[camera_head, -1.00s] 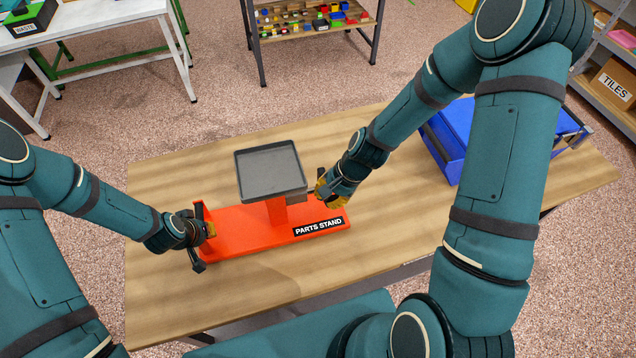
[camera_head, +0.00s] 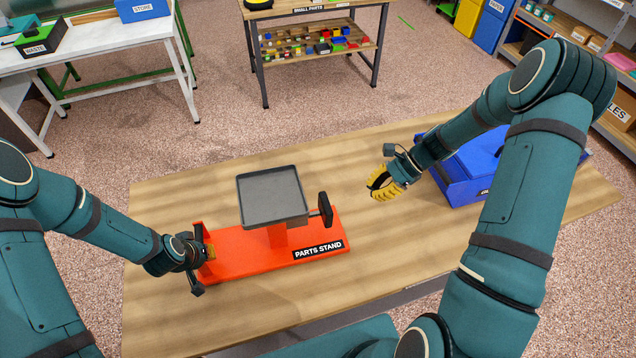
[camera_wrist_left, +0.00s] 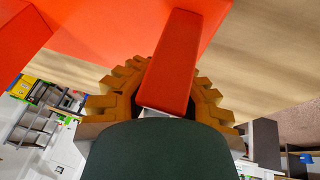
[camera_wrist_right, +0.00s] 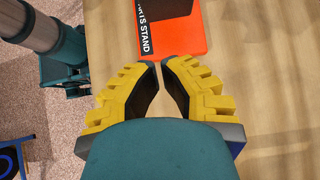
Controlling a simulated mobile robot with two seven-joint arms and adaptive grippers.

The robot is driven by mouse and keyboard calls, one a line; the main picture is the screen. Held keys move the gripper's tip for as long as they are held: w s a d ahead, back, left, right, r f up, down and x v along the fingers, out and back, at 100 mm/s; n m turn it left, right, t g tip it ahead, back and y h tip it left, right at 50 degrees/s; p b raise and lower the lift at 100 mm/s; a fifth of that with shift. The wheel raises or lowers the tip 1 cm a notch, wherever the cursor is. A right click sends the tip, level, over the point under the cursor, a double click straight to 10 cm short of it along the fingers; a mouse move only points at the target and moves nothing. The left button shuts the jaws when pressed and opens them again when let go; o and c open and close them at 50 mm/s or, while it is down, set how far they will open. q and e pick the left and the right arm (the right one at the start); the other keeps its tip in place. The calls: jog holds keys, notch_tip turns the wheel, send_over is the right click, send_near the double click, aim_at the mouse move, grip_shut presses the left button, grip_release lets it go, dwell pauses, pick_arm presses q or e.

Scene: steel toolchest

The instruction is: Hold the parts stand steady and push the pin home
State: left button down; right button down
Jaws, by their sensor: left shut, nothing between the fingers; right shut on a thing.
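The red parts stand (camera_head: 240,241) lies on the wooden table, with a grey tray (camera_head: 270,197) above its base. A dark pin head (camera_head: 325,209) shows at the stand's right side; how deep the pin sits is hidden. My left gripper (camera_head: 210,252) is shut at the stand's left end. In the left wrist view a red upright (camera_wrist_left: 172,65) overlaps the fingers, hiding their tips. My right gripper (camera_head: 379,186) is right of the stand, apart from it. In the right wrist view its fingertips (camera_wrist_right: 160,63) nearly meet, with a narrow gap and no object visible between.
Bare table (camera_head: 400,240) lies between stand and bin. A shelf of small parts (camera_head: 320,45) and a white bench (camera_head: 100,38) stand beyond the table.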

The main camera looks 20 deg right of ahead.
aim_at(327, 208)
jog(key=a+f, duration=0.5)
jog(key=a, duration=0.4)
jog(key=shift+w, duration=0.3)
jog(key=shift+r, duration=0.1)
pick_arm(q)
jog(key=shift+d, duration=0.1)
pick_arm(e)
jog(key=a, duration=0.5)
jog(key=shift+w, duration=0.15)
pick_arm(q)
jog(key=shift+d, duration=0.1)
pick_arm(e)
jog(key=shift+r, duration=0.1)
pick_arm(q)
jog(key=shift+a, duration=0.2)
pick_arm(e)
jog(key=d+r, duration=0.6)
jog(key=d, duration=0.5)
jog(key=shift+s+d+r, duration=0.3)
jog(key=shift+s+r, duration=0.05)
